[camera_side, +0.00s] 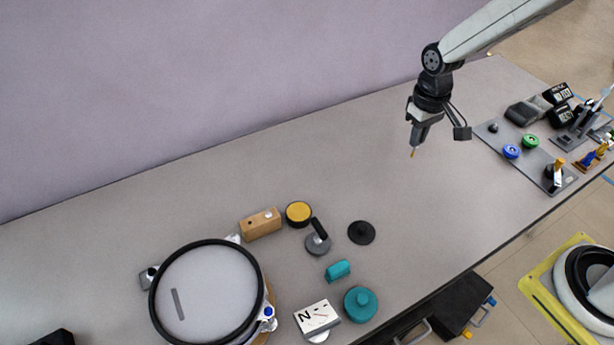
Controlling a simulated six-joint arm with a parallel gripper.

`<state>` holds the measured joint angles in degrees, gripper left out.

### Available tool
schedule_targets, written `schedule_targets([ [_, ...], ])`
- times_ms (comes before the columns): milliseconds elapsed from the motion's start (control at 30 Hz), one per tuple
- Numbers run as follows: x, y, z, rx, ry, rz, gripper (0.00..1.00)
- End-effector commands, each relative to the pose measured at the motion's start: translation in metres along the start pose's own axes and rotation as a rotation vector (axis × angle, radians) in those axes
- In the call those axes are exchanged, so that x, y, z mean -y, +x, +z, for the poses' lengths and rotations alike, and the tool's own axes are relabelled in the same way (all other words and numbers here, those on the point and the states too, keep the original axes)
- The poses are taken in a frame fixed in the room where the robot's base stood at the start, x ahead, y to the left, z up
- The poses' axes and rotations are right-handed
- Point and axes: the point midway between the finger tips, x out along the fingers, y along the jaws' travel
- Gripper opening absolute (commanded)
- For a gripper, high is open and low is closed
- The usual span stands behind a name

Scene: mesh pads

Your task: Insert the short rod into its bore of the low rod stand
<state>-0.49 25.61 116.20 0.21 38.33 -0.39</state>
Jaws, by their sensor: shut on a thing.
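My gripper (415,143) hangs above the right part of the table, pointing down. It is shut on a thin rod (412,154), of which only a small orange-yellow tip shows below the fingers. The rest of the rod is hidden. A light wooden block (263,226) with a small dark hole lies left of centre and looks like the low rod stand. It is well to the left of my gripper and nearer the camera. The rod is clear of the block.
Near the block are a yellow-topped disc (298,212), a grey piece with a black handle (317,243), a black disc (361,232), teal pieces (338,270) and a large round mesh frame (207,293). A grey plate with knobs (524,153) lies right. The table between gripper and block is clear.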

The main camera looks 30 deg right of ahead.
Motion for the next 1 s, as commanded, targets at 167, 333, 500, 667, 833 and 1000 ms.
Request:
schedule_targets([
  [167,0.013,0.004,-0.018,-0.001,-0.040,0.000,0.00],
  [333,0.035,0.010,-0.043,0.000,-0.102,0.000,0.00],
  [500,0.065,0.019,-0.071,0.000,-0.178,0.001,0.00],
  [667,0.095,0.029,-0.093,0.000,-0.249,0.001,0.00],
  [833,0.130,0.040,-0.112,0.001,-0.326,0.001,0.00],
  [1000,0.167,0.053,-0.127,0.001,-0.401,0.002,0.00],
])
